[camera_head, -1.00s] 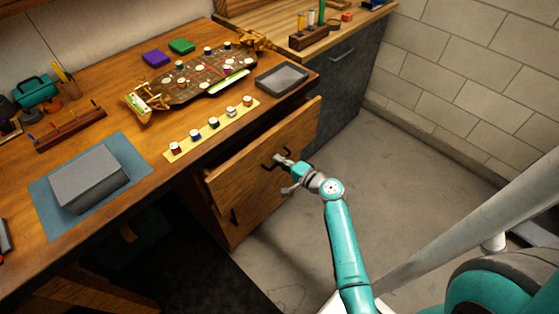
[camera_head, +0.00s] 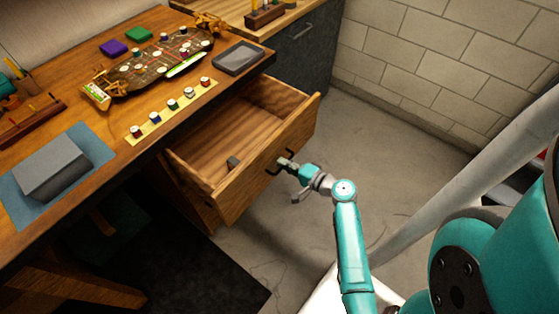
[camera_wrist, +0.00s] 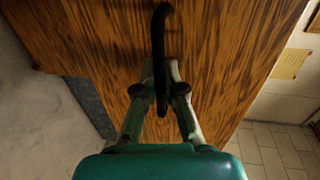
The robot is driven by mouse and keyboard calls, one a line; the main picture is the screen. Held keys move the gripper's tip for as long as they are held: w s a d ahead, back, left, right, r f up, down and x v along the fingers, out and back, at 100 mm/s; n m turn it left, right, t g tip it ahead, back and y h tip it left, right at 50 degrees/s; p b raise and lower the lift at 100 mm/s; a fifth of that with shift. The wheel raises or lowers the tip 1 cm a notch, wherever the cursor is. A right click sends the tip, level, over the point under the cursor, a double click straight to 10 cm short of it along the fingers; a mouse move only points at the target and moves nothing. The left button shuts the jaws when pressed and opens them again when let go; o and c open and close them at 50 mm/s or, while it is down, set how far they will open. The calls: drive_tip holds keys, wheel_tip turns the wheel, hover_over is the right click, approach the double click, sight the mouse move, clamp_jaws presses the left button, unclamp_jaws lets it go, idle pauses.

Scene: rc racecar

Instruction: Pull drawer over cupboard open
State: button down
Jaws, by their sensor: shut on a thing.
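The wooden drawer (camera_head: 262,160) under the workbench stands well open in the head view, its inside showing. My gripper (camera_head: 284,162) is at the drawer front, shut on the black drawer handle (camera_wrist: 161,40). In the wrist view the fingers of my gripper (camera_wrist: 162,80) close on the handle from both sides, with the wooden front behind. The cupboard below the drawer is mostly hidden by the pulled-out drawer.
The workbench (camera_head: 120,155) holds a race car chassis (camera_head: 160,65), a yellow strip of small pots (camera_head: 172,108), a dark tray (camera_head: 238,58) and a grey box (camera_head: 50,165) on a blue mat. Bare floor (camera_head: 400,150) lies to the right of the drawer.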

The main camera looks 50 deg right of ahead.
idle(0.3)
drive_tip(key=c, duration=1.3)
unclamp_jaws()
drive_tip(key=shift+o, duration=0.2)
drive_tip(key=shift+s, duration=0.15)
drive_tip(key=s+r, duration=0.1)
drive_tip(key=s, duration=0.6)
drive_tip(key=shift+r, duration=0.2)
drive_tip(key=shift+d, duration=0.1)
